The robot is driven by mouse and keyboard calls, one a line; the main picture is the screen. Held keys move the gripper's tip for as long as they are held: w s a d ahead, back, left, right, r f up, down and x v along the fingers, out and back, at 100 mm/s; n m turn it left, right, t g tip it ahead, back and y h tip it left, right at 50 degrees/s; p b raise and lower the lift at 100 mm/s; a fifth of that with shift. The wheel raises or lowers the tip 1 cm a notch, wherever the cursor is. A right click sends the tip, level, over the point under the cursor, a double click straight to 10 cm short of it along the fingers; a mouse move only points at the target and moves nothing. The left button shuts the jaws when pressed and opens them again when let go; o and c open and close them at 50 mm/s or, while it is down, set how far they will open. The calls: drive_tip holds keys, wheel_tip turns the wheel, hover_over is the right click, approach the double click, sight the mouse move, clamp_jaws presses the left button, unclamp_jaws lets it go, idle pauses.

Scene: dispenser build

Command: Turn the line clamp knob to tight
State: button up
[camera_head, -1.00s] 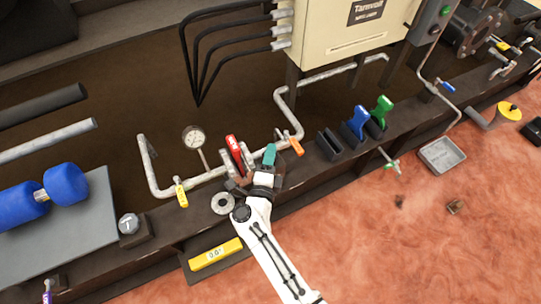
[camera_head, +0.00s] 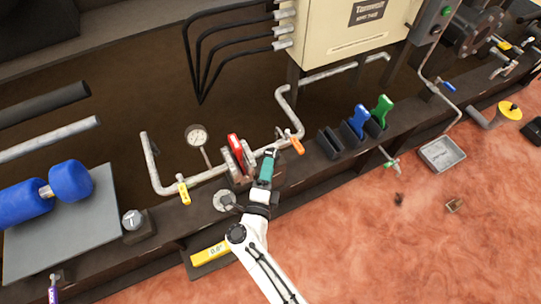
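A round grey knob (camera_head: 132,219) with a pale T-like mark sits on a dark block at the left of the ledge. A flat grey ring-like disc (camera_head: 224,201) lies on the ledge left of my gripper. I cannot tell for sure which of these is the line clamp knob, and no tight mark is readable. My gripper (camera_head: 265,184) is over the ledge, right of the disc and apart from the grey knob. A teal handle-like piece (camera_head: 268,165) is at its fingertips. The fingers are too small to show whether they hold it.
A red handle (camera_head: 236,152) stands between grey plates beside the teal piece. A pipe with a gauge (camera_head: 196,137), a yellow valve handle (camera_head: 184,192) and an orange one (camera_head: 296,143) runs behind. Blue (camera_head: 359,120) and green (camera_head: 382,109) handles stand in slots at right.

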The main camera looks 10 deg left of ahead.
drive_tip(key=s, duration=0.5)
drive_tip(key=shift+s+a+p, duration=0.2)
drive_tip(key=shift+s+p, duration=0.15)
drive_tip(key=shift+p, duration=0.05)
